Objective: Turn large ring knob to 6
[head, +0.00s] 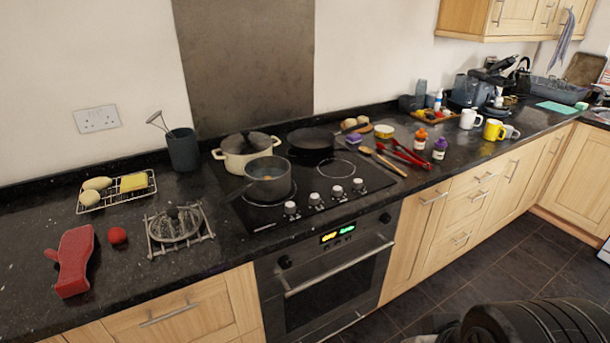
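The black hob (318,178) is set in the dark granite worktop. Several silver knobs (314,200) stand in a slanting row along its front right part. Their markings are too small to read, and I cannot tell which one belongs to the large ring. A cream pot (240,158) sits at the hob's back left, a dark saucepan (268,186) at the front left, and a black frying pan (313,139) at the back. My gripper is not in view.
An oven (335,285) with a lit display and a bar handle is below the hob. A wooden spoon (383,161) and red tongs (408,155) lie right of the hob. A metal trivet (175,230) lies left.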

